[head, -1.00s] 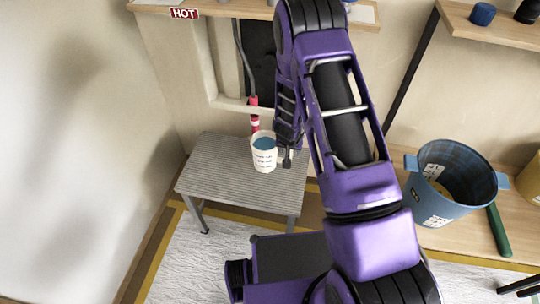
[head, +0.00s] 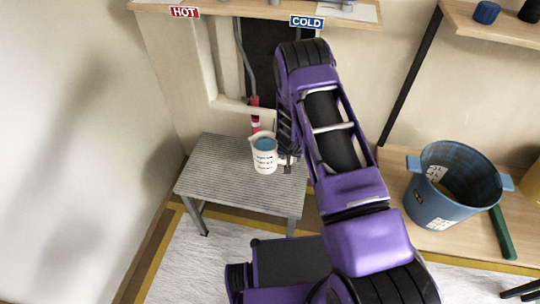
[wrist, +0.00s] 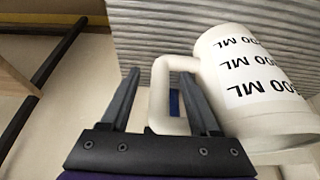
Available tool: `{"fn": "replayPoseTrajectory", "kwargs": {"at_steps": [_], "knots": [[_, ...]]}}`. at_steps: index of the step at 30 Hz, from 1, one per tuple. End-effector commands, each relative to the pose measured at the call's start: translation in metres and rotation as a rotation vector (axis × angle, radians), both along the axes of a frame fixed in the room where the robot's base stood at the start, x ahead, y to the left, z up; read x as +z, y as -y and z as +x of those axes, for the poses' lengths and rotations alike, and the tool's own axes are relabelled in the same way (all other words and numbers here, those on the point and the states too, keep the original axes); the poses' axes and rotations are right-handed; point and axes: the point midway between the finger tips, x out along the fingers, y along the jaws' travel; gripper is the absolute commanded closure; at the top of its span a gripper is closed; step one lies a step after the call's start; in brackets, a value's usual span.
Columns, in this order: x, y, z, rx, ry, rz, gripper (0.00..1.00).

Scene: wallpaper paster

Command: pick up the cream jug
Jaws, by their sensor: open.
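The cream jug (head: 264,158) stands upright on a small grey ribbed table (head: 215,165). It has printed black text and a blue inside. In the wrist view the jug (wrist: 285,112) lies to the right, with its label reading "ML" and its handle (wrist: 158,92) pointing left. My gripper (wrist: 160,82) is open, and one side of the handle loop lies between its two fingers. The right finger appears to overlap the handle's opening; I cannot tell whether either finger touches it. In the head view my gripper (head: 288,165) is small and partly hidden beside the handle.
A blue bucket (head: 420,205) stands on a wooden surface at the right, with a green bar (head: 501,232) beside it. A shelf with HOT (head: 185,12) and COLD (head: 307,22) signs is above the table. The table's left part is clear.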

Motion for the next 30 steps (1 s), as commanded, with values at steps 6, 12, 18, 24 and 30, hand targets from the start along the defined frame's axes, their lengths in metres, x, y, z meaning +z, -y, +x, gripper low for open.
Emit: {"fn": "replayPoseTrajectory", "kwargs": {"at_steps": [6, 12, 18, 24, 30], "knots": [[0.0003, 0.0, -0.0001, 0.0, 0.0, 0.0, 0.7], [0.0004, 0.0, -0.0001, 0.0, 0.0, 0.0, 1.0], [0.0004, 0.0, -0.0001, 0.0, 0.0, 0.0, 1.0], [0.0004, 0.0, -0.0001, 0.0, 0.0, 0.0, 1.0], [0.0004, 0.0, -0.0001, 0.0, 0.0, 0.0, 1.0]]}}
